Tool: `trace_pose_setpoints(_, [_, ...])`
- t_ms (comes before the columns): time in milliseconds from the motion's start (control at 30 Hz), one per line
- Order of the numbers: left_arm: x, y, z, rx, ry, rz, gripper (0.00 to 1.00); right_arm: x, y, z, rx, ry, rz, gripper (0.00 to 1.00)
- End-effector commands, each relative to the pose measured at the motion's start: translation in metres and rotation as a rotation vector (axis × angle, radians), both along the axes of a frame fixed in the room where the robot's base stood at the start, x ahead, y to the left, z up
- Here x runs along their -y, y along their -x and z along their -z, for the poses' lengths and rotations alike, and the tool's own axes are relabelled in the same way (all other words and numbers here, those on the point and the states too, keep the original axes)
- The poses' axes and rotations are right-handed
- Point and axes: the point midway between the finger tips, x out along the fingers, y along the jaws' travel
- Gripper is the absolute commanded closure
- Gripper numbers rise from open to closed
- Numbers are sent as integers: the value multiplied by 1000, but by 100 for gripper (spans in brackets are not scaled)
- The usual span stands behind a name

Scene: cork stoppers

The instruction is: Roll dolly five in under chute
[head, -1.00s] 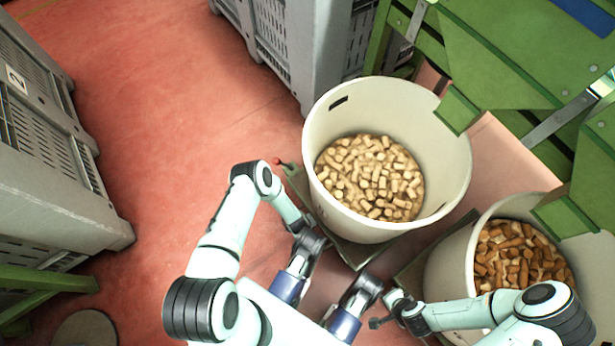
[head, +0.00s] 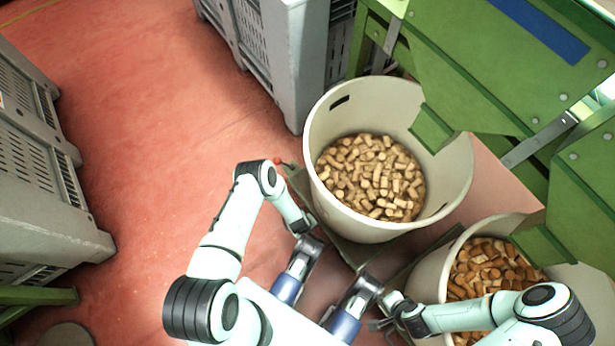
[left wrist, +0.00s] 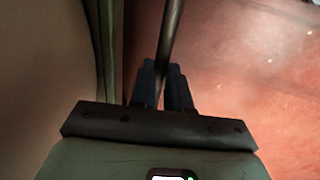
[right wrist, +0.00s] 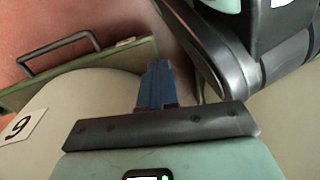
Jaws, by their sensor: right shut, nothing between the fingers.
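A cream tub (head: 322,112) full of pale corks stands on a green dolly (head: 355,252); no number shows on it. The green chute spout (head: 433,130) hangs over its right rim. My left gripper (head: 308,230) is low beside this tub's near left side. In the left wrist view its fingers (left wrist: 162,88) are closed around a dark handle bar (left wrist: 172,35), with a cream tub wall (left wrist: 45,60) to the left. My right gripper (head: 377,324) is shut and empty, left of a second tub; its fingers (right wrist: 156,86) touch together in the right wrist view.
The second cream tub (head: 432,275) holds browner corks under another green spout (head: 545,250). A numbered label (right wrist: 20,128), 6 or 9, and a dark handle (right wrist: 55,50) show in the right wrist view. Grey crates stand at left (head: 40,200) and behind (head: 290,60). Red floor between is clear.

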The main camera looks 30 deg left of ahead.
Motion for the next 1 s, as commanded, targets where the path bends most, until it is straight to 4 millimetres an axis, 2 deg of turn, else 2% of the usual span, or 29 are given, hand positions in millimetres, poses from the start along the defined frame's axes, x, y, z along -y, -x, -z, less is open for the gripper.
trace_pose_setpoints(33, [4,-8,-2,15,3,3,74,0,0,0,0,0,0,100])
trace_pose_setpoints(100, [4,-7,-2,14,3,3,58,0,0,0,0,0,0,100])
trace_pose_setpoints(467, [1,-3,-6,8,1,1,58,0,-3,-3,10,1,-1,100])
trace_pose_setpoints(567, [0,-1,-17,8,1,1,58,-2,-12,-12,42,2,-4,100])
trace_pose_setpoints(800, [-3,6,-65,10,1,3,58,-8,-52,-52,177,8,-11,100])
trace_pose_setpoints(1000, [-6,14,-107,11,2,3,58,-21,-33,-71,133,-24,-34,100])
